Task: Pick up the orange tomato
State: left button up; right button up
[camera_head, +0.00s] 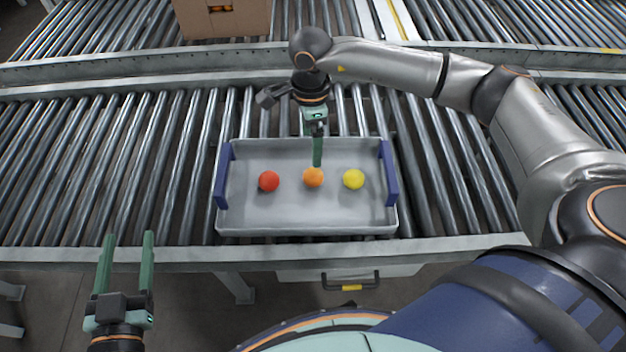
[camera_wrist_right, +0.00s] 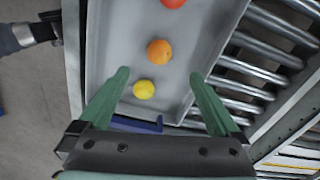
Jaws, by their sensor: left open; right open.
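The orange tomato (camera_head: 313,177) lies in the middle of a grey tray (camera_head: 300,222), between a red tomato (camera_head: 269,181) on the left and a yellow tomato (camera_head: 353,179) on the right. My right gripper (camera_head: 316,162) points down over the tray, just behind the orange tomato in the head view. In the right wrist view the right gripper (camera_wrist_right: 158,78) is open and empty, and the orange tomato (camera_wrist_right: 159,51) shows beyond the fingertips, with the yellow tomato (camera_wrist_right: 144,89) nearer. My left gripper (camera_head: 128,236) is open and empty, left of the tray and before the conveyor's front edge.
The tray has blue handles (camera_head: 389,172) at both ends and rests on a roller conveyor (camera_head: 110,160). A cardboard box (camera_head: 222,22) stands on a second conveyor behind. The rollers left of the tray are clear. A drawer with a dark handle (camera_head: 350,281) is below the front rail.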

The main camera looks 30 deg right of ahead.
aim_at(314, 172)
notch_tip(314, 172, down, 7)
jog(key=shift+b, duration=0.65)
jog(key=f, duration=0.1)
jog(key=f+b, duration=0.1)
jog(key=f, duration=0.2)
jog(key=shift+s+d+f, duration=0.15)
jog(key=shift+d+f, duration=0.05)
jog(key=shift+d, duration=0.1)
jog(key=shift+f, duration=0.25)
pick_arm(q)
jog(key=s+r+m+t+h, duration=0.1)
jog(key=r+m+t+h, duration=0.1)
jog(key=r, duration=0.5)
jog(key=s+d+r+m+t+h, duration=0.1)
jog(key=s+r+m+t+h, duration=0.1)
jog(key=r, duration=0.6)
jog(key=shift+s+r+m+t+h, duration=0.2)
jog(key=shift+s+m+t+h, duration=0.1)
jog(key=shift+t+h, duration=0.55)
pick_arm(e)
jog(key=c, duration=1)
